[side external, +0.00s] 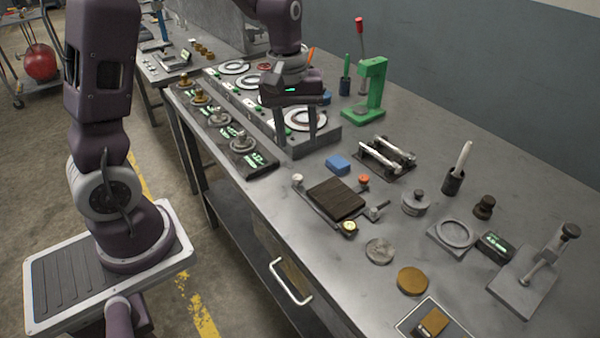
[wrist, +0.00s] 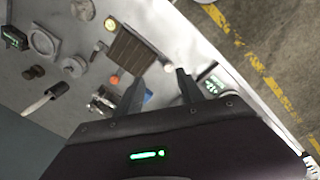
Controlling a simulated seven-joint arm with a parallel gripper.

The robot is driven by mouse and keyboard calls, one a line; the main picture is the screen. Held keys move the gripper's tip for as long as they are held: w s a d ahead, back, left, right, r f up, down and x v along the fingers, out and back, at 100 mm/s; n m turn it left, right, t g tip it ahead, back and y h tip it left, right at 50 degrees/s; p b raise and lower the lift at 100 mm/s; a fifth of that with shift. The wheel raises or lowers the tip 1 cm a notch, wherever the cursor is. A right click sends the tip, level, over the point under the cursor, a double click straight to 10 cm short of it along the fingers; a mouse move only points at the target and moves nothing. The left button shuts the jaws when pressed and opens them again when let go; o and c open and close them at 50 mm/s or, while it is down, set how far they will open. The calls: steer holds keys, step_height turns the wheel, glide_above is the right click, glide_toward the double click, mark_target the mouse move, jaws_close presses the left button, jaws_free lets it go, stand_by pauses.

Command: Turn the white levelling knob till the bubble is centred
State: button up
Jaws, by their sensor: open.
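A levelling stand with a dark wooden plate (side external: 336,199) sits on the bench; the plate also shows in the wrist view (wrist: 131,50). The white knob (side external: 298,179) is at its far left corner, and in the wrist view the white knob (wrist: 168,67) appears close to the fingertips. An orange knob (side external: 364,180) is at another corner. A round yellowish vial (side external: 349,228) is at the near corner; its bubble is too small to read. My gripper (side external: 298,146) is open and empty, pointing down, beyond the white knob and apart from it.
A long fixture with round dials (side external: 300,117) stands beside my gripper, with a row of small display units (side external: 242,150) along the bench edge. A blue block (side external: 338,164) and a metal roller stand (side external: 385,157) lie behind the plate. Discs and a lidded pot (side external: 416,203) stand to the right.

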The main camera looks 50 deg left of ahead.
steer(key=n+g, duration=0.1)
steer(key=n, duration=0.1)
glide_above(298, 177)
step_height(298, 177, down, 7)
steer(key=shift+a, duration=0.15)
step_height(298, 177, down, 6)
steer(key=shift+f, duration=0.25)
jaws_close()
